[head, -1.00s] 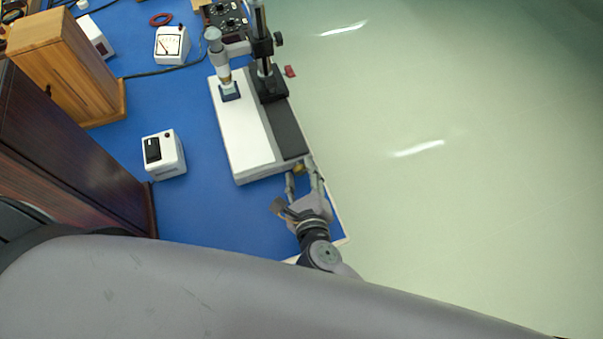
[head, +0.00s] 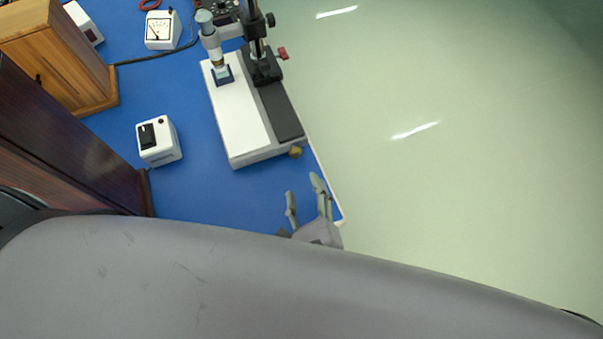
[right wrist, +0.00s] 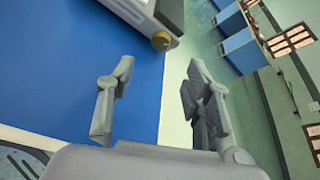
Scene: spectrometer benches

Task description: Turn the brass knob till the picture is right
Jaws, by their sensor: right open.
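The brass knob (head: 296,152) sits low on the near right end of the white and black bench instrument (head: 237,117). It also shows near the top of the right wrist view (right wrist: 161,40). My right gripper (head: 305,188) is open and empty, short of the knob on the near side, with a clear gap between them. Its two fingers stand wide apart in the right wrist view (right wrist: 155,85). The white meter (head: 161,30) with a needle dial stands at the far left; its reading is too small to tell. No picture display is clear to me. My left gripper is not in view.
A white box with a black switch (head: 159,141) stands left of the instrument. A wooden cabinet (head: 62,58) and a dark wood case (head: 75,140) line the left side. A red knob (head: 282,54) sticks out by the black stand. The blue bench's right edge drops to open floor.

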